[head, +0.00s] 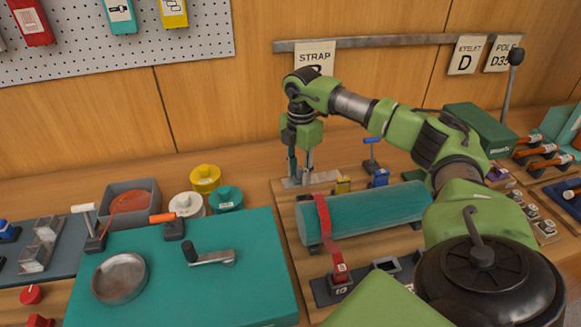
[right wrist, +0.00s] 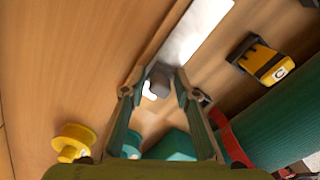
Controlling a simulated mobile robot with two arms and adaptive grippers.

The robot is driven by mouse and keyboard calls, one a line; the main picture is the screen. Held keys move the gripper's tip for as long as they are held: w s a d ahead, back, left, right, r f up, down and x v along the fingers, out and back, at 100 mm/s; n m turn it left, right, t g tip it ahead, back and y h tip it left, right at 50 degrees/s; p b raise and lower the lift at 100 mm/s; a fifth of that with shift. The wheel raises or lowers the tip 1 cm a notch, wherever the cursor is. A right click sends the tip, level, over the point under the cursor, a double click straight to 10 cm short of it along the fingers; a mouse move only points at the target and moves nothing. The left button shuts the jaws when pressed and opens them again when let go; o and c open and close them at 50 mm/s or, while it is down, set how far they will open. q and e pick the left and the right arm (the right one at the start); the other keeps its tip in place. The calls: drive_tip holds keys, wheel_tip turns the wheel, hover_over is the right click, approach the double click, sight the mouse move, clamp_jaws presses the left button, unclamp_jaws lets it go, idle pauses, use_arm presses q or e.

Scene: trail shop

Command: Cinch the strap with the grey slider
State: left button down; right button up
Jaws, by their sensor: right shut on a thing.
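The grey slider (right wrist: 160,78) shows as a small grey block between the fingertips of my right gripper (right wrist: 157,88), which is shut on it. In the head view the right gripper (head: 299,178) points down over a pale metal strip (head: 322,177) at the back left of the board; the slider is hard to make out there. The red strap (head: 325,218) lies over the left part of a teal roll (head: 370,212). Its front end runs down to a red piece (head: 340,272) on a dark base. The strap also shows in the right wrist view (right wrist: 228,135). My left gripper is out of view.
A yellow-and-black piece (right wrist: 265,62) and a blue one (head: 379,178) stand behind the roll. Left are a teal mat (head: 250,285) with a metal dish (head: 119,277) and crank, and several spools. A STRAP sign (head: 314,57) hangs above.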

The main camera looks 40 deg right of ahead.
sight(323, 176)
drive_tip(key=shift+s+d, duration=0.35)
drive_tip(key=shift+d, duration=0.3)
drive_tip(key=shift+s+d, duration=0.3)
drive_tip(key=shift+d, duration=0.3)
drive_tip(key=shift+s+d, duration=0.55)
drive_tip(key=shift+d, duration=0.35)
drive_tip(key=shift+s+d, duration=0.5)
drive_tip(key=shift+d, duration=0.4)
drive_tip(key=o, duration=1.9)
drive_tip(key=shift+d, duration=0.1)
wheel_tip(323, 176, up, 7)
drive_tip(key=p, duration=0.6)
